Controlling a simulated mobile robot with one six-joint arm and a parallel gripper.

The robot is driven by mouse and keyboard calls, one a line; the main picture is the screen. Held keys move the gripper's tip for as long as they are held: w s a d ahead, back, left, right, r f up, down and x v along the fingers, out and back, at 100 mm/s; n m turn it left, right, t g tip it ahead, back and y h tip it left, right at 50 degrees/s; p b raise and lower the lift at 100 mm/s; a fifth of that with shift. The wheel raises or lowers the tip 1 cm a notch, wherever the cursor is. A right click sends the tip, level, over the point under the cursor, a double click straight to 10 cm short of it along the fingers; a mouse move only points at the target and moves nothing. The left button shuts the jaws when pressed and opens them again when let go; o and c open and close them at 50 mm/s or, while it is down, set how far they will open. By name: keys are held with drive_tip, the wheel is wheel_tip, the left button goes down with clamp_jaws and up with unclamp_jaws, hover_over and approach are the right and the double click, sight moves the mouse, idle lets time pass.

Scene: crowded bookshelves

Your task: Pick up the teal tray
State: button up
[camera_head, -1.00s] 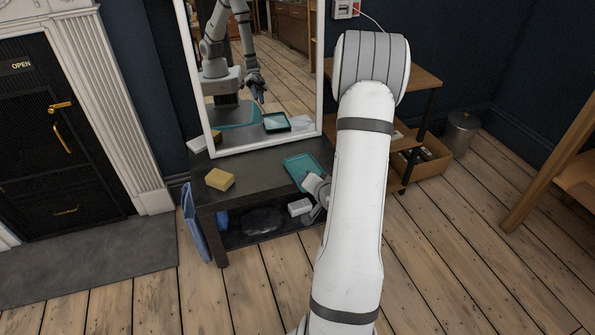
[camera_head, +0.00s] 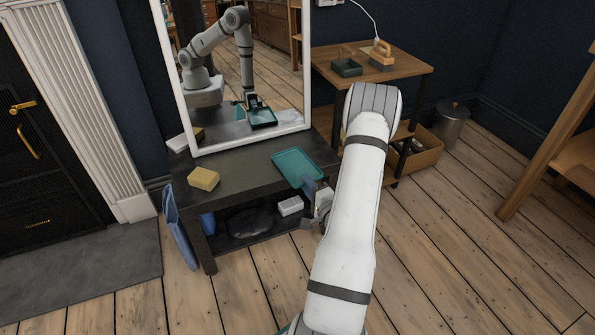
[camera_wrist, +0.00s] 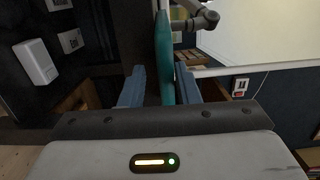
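My gripper (camera_wrist: 160,88) is at the tray's near right edge. In the wrist view the tray shows edge-on as a teal strip (camera_wrist: 164,60) between my two blue-grey fingers. The fingers are open, with a clear gap on the left side and a narrower one on the right. In the head view, my arm and wrist hide part of the gripper.
The dark table (camera_head: 240,193) also holds a yellow sponge-like block (camera_head: 203,178). A white-framed mirror (camera_head: 240,75) stands behind. A white box (camera_head: 290,206) is on the lower shelf. A wooden side table (camera_head: 410,68) stands right. Floor in front is clear.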

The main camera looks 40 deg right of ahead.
sight(296, 166)
drive_tip(key=shift+w+d, duration=0.15)
drive_tip(key=shift+w, duration=0.95)
clamp_jaws()
idle(0.6)
